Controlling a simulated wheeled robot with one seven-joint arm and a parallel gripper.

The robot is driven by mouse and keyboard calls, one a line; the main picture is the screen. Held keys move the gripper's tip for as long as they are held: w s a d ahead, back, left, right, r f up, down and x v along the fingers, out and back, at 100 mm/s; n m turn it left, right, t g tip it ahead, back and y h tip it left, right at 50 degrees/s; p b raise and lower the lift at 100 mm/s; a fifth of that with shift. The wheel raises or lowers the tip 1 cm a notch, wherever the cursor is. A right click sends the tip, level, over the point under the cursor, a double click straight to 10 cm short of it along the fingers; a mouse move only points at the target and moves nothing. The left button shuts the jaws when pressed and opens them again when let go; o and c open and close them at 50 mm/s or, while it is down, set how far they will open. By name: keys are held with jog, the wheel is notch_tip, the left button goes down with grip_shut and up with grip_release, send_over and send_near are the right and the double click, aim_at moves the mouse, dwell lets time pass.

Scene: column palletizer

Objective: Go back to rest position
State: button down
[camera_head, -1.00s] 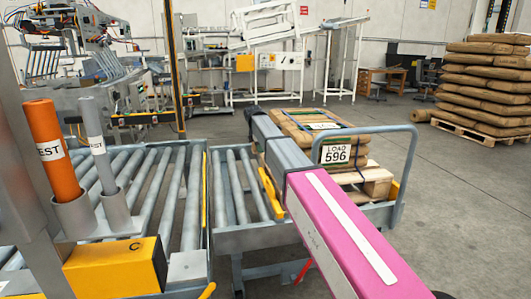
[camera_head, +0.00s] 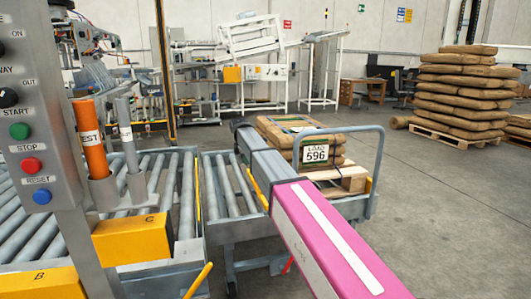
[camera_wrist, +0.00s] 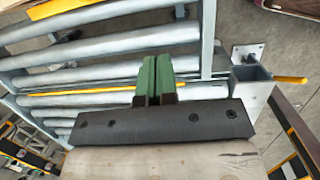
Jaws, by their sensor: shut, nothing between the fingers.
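My gripper shows in the wrist view as two green fingers (camera_wrist: 155,79) pressed together with nothing between them. They are over the grey roller conveyor (camera_wrist: 120,42). In the head view my pink and grey arm reaches forward from the lower right across the conveyor's edge, and its far end is beside the loaded cart. The fingers cannot be made out there.
A cart (camera_head: 375,175) carries brown sacks labelled LOAD 596 (camera_head: 316,153) right beside my arm. A control panel (camera_head: 45,110) with buttons, and an orange cylinder (camera_head: 92,148) and grey cylinder (camera_head: 128,140) in holders, stand left. Stacked sacks (camera_head: 460,90) are at right. Open floor lies right.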

jog(key=s+d+f+m+y, duration=0.1)
jog(key=s+d+f+m, duration=0.9)
jog(key=s+d+f, duration=0.4)
jog(key=s+d+f+m+g+y, duration=0.1)
jog(key=s+d+f+m, duration=1)
jog(key=s, duration=0.9)
notch_tip(320, 180, down, 3)
jog(key=d, duration=0.2)
jog(key=shift+s+d, duration=0.2)
jog(key=shift+d, duration=0.2)
jog(key=shift+f, duration=0.1)
